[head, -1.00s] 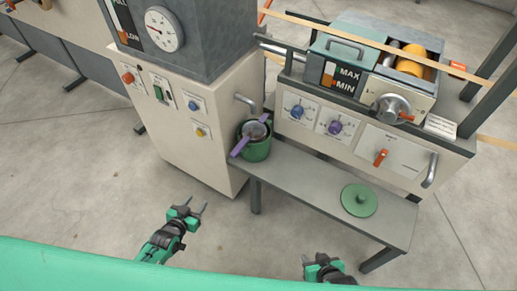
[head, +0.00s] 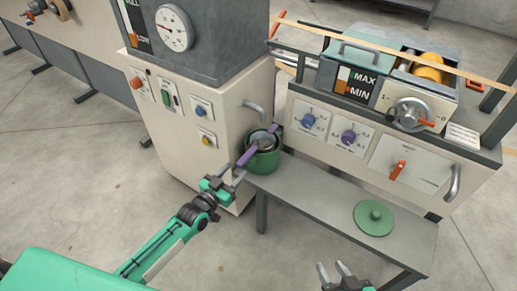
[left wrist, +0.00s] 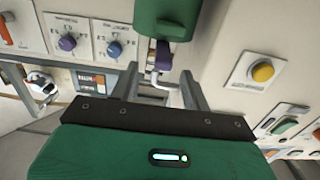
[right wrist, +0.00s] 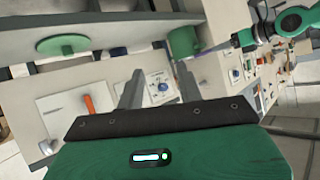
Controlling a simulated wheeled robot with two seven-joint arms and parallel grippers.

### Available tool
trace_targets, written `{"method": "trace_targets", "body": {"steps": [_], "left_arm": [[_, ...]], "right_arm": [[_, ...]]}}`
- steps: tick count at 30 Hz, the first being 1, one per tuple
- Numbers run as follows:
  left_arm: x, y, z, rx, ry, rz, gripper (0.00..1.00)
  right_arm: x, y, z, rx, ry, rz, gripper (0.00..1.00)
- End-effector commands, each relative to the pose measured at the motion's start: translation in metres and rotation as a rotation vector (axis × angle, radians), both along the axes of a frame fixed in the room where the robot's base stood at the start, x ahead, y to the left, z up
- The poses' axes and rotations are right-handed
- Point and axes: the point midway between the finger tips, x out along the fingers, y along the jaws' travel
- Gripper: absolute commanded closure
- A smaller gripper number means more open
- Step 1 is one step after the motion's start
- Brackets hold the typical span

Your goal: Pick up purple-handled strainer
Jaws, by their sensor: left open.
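The strainer's purple handle (head: 246,155) sticks out over the near-left rim of a green pot (head: 263,164) on the grey bench's left end; its bowl rests in the pot's mouth. My left gripper (head: 232,172) is open just in front of and slightly below the handle, apparently not touching it. In the left wrist view the purple handle (left wrist: 163,54) lies beyond and between the open fingers (left wrist: 158,82), under the green pot (left wrist: 166,18). My right gripper (head: 332,265) is open and empty in front of the bench; its spread fingers also show in the right wrist view (right wrist: 157,90).
A green lid (head: 374,219) lies on the right part of the bench (head: 318,199). A cream machine cabinet (head: 200,150) stands close left of the pot, with a metal handle (head: 254,109) near it. The winder panel (head: 345,135) rises behind. The bench middle is clear.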

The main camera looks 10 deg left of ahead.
Motion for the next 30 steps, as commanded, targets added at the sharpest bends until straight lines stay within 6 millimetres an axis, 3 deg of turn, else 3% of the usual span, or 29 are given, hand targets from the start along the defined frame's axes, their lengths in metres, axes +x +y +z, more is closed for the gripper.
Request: {"method": "trace_targets", "body": {"steps": [10,19,29,30], "left_arm": [[0.025,-0.008,0.000,0.001,0.000,0.000,0.53],[0.061,-0.018,0.002,0.001,0.000,0.000,0.53],[0.068,-0.020,0.003,0.001,0.002,0.000,0.53],[0.068,-0.020,0.003,0.000,0.001,0.000,0.57]], "right_arm": [[0.001,0.008,0.000,0.033,-0.050,0.004,0.64],[0.002,0.022,0.003,0.101,-0.153,0.007,0.64],[0.002,0.024,0.006,0.115,-0.174,0.007,0.64],[0.002,0.024,0.006,0.115,-0.173,0.007,0.64]]}}
